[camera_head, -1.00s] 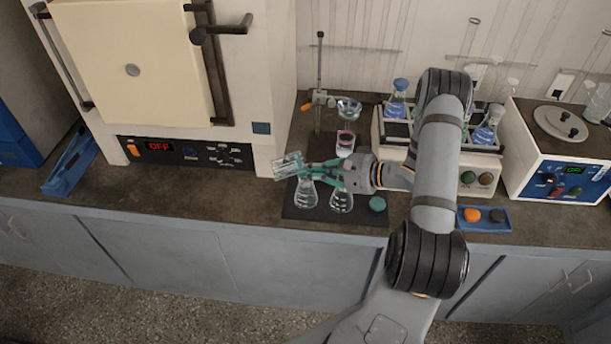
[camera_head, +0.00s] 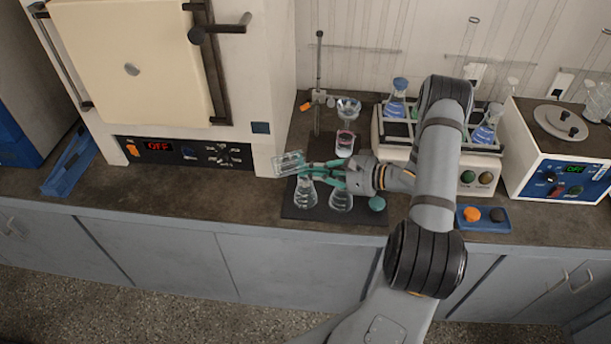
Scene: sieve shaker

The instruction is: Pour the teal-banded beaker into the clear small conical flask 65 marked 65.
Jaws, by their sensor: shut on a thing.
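My gripper (camera_head: 318,172) is shut on a clear beaker (camera_head: 288,161), which is tipped well over to the left above the front mat. The teal fingers hide part of the beaker, and its band cannot be told apart from them. Two clear conical flasks stand upright on the dark mat (camera_head: 362,214): a left one (camera_head: 305,195) just below the beaker and a right one (camera_head: 341,200) under my fingers. The marks on the flasks are too small to read. I cannot tell whether liquid is flowing.
A beaker with a red band (camera_head: 345,143) stands behind my gripper, by a stand with a funnel (camera_head: 347,107). A teal round thing (camera_head: 377,204) sits at the mat's right. A shaker with blue flasks (camera_head: 484,134) stands right.

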